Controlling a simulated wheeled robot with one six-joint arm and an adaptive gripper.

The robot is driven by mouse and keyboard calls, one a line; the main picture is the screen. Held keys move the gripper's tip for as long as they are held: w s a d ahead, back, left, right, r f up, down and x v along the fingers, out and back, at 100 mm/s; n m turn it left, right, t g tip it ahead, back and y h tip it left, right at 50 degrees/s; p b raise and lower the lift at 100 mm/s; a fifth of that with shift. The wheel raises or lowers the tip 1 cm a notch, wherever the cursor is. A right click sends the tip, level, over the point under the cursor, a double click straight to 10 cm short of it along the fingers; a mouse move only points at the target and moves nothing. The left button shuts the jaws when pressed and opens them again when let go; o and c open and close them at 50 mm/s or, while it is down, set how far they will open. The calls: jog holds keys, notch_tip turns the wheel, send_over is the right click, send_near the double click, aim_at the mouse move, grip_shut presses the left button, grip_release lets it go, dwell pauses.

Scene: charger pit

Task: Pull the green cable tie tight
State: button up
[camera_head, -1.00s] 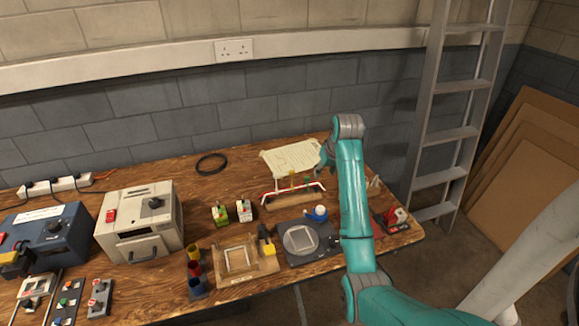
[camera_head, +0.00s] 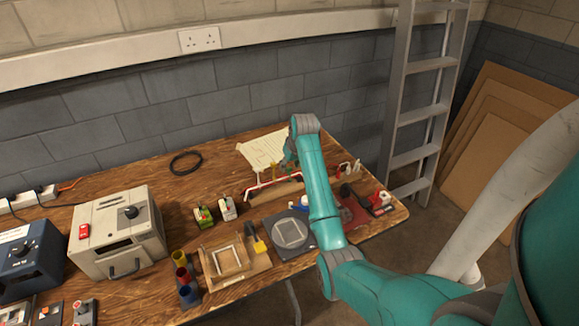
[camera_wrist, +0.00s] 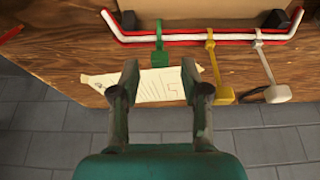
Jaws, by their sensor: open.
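The green cable tie (camera_wrist: 160,38) shows in the wrist view, looped around a red and white cable bundle (camera_wrist: 115,32). Its tail hangs toward my gripper and ends in a green block (camera_wrist: 160,59). My gripper (camera_wrist: 160,74) is open and empty. Its two fingertips lie either side of the tail's line, just short of the green block. A yellow tie (camera_wrist: 211,60) and a white tie (camera_wrist: 265,62) sit on the same bundle to the right. In the head view the bundle (camera_head: 262,188) is partly visible; my arm hides much of the gripper area.
A paper sheet with a drawing (camera_wrist: 150,86) lies on the wooden bench behind the bundle. In the head view, a dark plate with a round disc (camera_head: 271,231), a wooden frame (camera_head: 222,272) and small boxes (camera_head: 228,208) stand nearby. A ladder (camera_head: 418,110) leans at the right.

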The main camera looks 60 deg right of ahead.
aim_at(290, 169)
jog(key=shift+w+d+f, duration=0.15)
jog(key=shift+w+f, duration=0.05)
jog(key=shift+f, duration=0.45)
grip_shut()
jog(key=shift+r, duration=0.1)
notch_tip(290, 169, up, 4)
jog(key=shift+r, duration=0.25)
grip_release()
